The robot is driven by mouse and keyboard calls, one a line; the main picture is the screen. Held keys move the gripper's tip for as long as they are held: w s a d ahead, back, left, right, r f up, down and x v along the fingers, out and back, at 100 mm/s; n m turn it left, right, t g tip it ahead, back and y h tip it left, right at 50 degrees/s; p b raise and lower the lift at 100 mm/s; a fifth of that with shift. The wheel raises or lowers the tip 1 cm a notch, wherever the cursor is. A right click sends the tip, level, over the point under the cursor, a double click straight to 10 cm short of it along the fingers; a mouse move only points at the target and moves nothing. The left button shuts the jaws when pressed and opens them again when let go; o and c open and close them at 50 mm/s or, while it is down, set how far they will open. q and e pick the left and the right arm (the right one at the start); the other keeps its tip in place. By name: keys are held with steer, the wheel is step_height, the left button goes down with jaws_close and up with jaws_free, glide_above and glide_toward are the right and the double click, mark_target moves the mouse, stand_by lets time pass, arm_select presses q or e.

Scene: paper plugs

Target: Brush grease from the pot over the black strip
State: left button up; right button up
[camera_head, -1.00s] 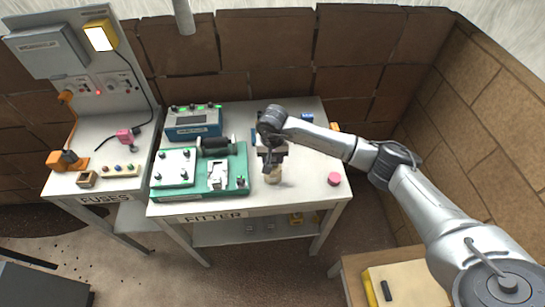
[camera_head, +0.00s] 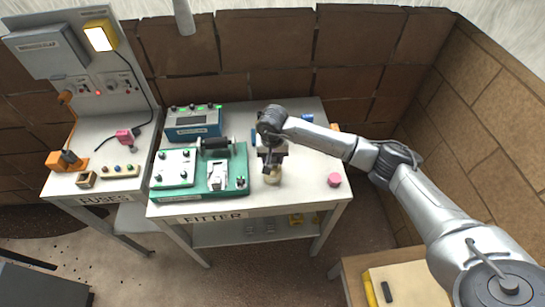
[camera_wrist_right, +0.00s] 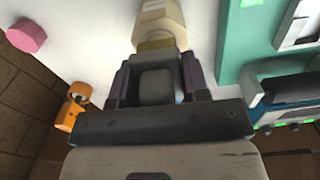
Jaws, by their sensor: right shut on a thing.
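My right gripper (camera_head: 271,161) points down over the front middle of the white bench. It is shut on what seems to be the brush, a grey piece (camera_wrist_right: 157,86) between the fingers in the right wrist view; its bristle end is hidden. A cream pot (camera_head: 273,178) is directly below the gripper. In the right wrist view the pot (camera_wrist_right: 160,20) is just beyond the fingertips, with a tan band at its near end. I cannot tell whether brush and pot touch. A black roller-like bar (camera_head: 215,143) lies on the green fixture; I cannot identify the black strip surely. My left gripper is out of view.
The green fixture (camera_head: 242,163) stands left of the gripper, with a blue meter box (camera_head: 192,122) behind it. A pink cylinder (camera_head: 334,180) stands to the right. The fuse bench (camera_head: 97,195) is at the left. The bench front right is mostly clear.

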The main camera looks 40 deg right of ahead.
steer(key=shift+f, duration=0.1)
steer(key=shift+r+p, duration=0.75)
steer(key=shift+r, duration=0.6)
steer(key=shift+r+p, duration=1.05)
steer(key=shift+r, duration=1.15)
